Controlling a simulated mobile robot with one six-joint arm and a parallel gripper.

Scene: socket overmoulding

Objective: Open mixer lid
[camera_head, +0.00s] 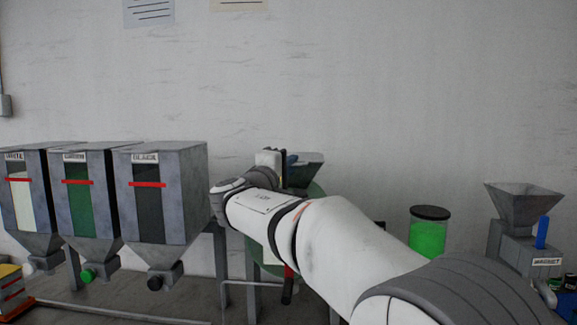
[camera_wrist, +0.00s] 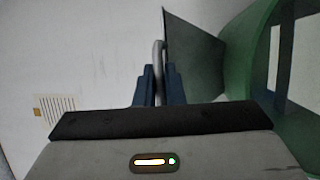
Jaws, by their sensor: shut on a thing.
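The green mixer (camera_head: 317,188) stands behind my arm in the head view, mostly hidden by it. Its round green body (camera_wrist: 262,65) fills the right of the wrist view. A dark grey panel that looks like the mixer lid (camera_wrist: 195,58) sticks out from the body; it also shows in the head view (camera_head: 308,171). How far it is open I cannot tell. My gripper (camera_wrist: 157,82) has its dark blue fingers shut on an upright grey handle (camera_wrist: 158,52) at the panel's left edge. In the head view my gripper (camera_head: 291,160) is partly hidden at the mixer's top.
Three grey hoppers (camera_head: 165,190) with red bands stand left of the mixer. To the right are a jar with green contents (camera_head: 428,235) and a grey machine with a funnel (camera_head: 522,205). A plain wall (camera_head: 400,90) is behind; the space above the mixer is clear.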

